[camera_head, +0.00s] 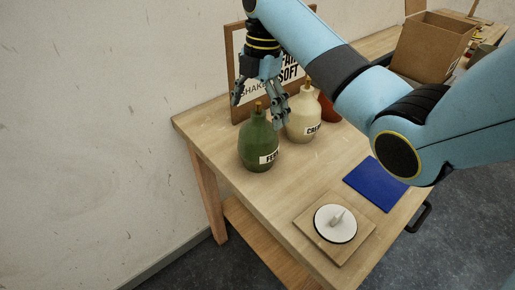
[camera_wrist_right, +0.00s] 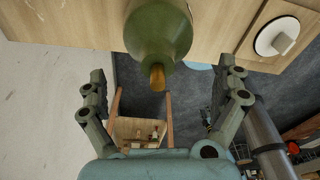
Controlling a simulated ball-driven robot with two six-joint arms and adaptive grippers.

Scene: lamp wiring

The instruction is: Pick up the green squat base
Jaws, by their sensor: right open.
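The green squat base (camera_head: 258,149) stands upright on the wooden table, with a short brass neck on top and a white label on its front. My right gripper (camera_head: 258,111) is open just above it, fingers pointing down, near the brass neck. In the right wrist view the green base (camera_wrist_right: 158,30) lies ahead, between the lines of the two spread fingers of the right gripper (camera_wrist_right: 162,70). The fingers do not appear closed on it. My left gripper is not in view.
A cream base (camera_head: 303,121) stands close to the right of the green one, with a reddish base (camera_head: 328,108) behind it. A framed sign (camera_head: 232,75) stands behind. A blue mat (camera_head: 375,184), a wooden board with a white disc (camera_head: 335,222) and a cardboard box (camera_head: 428,45) lie further right.

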